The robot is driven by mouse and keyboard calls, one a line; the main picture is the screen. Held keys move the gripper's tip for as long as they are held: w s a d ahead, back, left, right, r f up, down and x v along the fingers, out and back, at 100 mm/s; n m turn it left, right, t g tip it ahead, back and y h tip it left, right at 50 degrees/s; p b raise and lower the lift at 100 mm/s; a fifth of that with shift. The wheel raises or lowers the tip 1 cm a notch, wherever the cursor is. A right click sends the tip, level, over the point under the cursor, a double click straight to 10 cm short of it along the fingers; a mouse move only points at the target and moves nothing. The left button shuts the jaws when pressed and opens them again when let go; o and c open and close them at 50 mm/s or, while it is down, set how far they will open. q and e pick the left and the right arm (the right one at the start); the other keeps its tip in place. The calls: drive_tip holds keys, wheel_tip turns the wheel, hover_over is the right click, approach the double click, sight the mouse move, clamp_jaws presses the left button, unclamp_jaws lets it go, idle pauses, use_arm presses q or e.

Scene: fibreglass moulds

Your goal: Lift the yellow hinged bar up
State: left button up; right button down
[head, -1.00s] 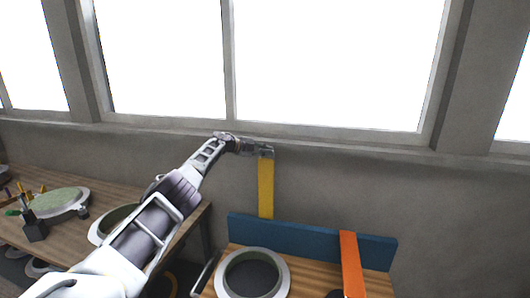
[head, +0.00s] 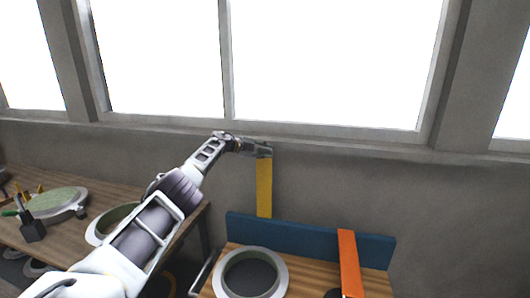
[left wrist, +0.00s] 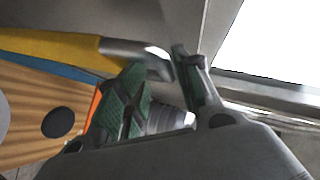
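The yellow hinged bar (head: 264,188) stands upright against the grey wall in the head view, its lower end at the blue board (head: 300,237). My left gripper (head: 264,150) is at the bar's top end. In the left wrist view the bar (left wrist: 45,45) comes in from the left and ends in a grey metal tip (left wrist: 135,50). The exact contact is partly hidden. My right gripper is not in view.
An orange bar (head: 349,262) leans over the blue board at right. A round mould (head: 284,278) lies on the wooden worktop in front. Another wooden table (head: 60,240) with moulds and tools stands at left. Windows (head: 330,65) are above, with a sill (head: 330,146) close behind my gripper.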

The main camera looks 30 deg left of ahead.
sight(258, 149)
use_arm(q)
drive_tip(key=shift+r, duration=0.1)
drive_tip(key=shift+s+a, duration=0.1)
drive_tip(key=shift+a, duration=0.1)
drive_tip(key=shift+v, duration=1.6)
drive_tip(key=v, duration=0.8)
drive_tip(key=shift+s+r, duration=0.2)
drive_tip(key=shift+s, duration=0.05)
